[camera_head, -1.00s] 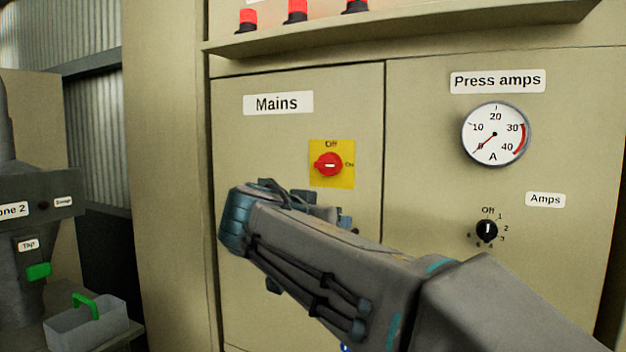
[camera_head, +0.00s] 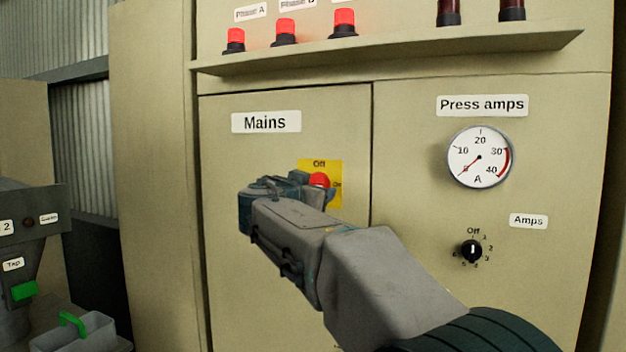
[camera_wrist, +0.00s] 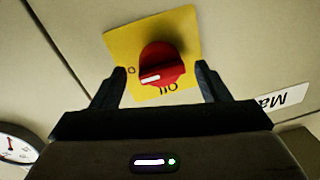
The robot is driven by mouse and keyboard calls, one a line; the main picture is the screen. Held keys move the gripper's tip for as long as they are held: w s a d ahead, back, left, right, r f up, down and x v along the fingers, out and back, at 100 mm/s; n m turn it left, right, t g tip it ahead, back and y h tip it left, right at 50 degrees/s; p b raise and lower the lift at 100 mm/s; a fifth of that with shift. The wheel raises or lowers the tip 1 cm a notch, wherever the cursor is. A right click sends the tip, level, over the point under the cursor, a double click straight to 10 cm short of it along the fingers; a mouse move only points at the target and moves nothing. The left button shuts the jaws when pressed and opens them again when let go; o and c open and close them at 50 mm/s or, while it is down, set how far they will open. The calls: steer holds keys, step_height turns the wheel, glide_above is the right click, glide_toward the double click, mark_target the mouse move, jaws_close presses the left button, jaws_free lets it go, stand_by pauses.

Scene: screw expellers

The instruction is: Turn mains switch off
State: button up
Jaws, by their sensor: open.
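The mains switch is a red rotary knob (camera_head: 319,180) on a yellow plate (camera_head: 334,194) below the "Mains" label (camera_head: 266,122) on the beige cabinet. In the head view my gripper hides part of the knob and plate. In the wrist view the knob (camera_wrist: 161,66) shows a white mark pointing toward the "On" side, and the plate (camera_wrist: 120,45) appears upside down. My gripper (camera_wrist: 157,88) is open, with one finger on each side of the knob, apart from it in the picture. Whether the fingers reach the knob's depth is unclear.
A shelf (camera_head: 400,50) with red lamps juts out above the switch. To the right are the press amps dial (camera_head: 480,157) reading zero and a black amps knob (camera_head: 471,251).

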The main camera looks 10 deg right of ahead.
steer(key=shift+x, duration=0.9)
steer(key=shift+c, duration=0.3)
steer(key=c, duration=1.3)
steer(key=shift+o, duration=0.2)
steer(key=shift+w+f, duration=0.1)
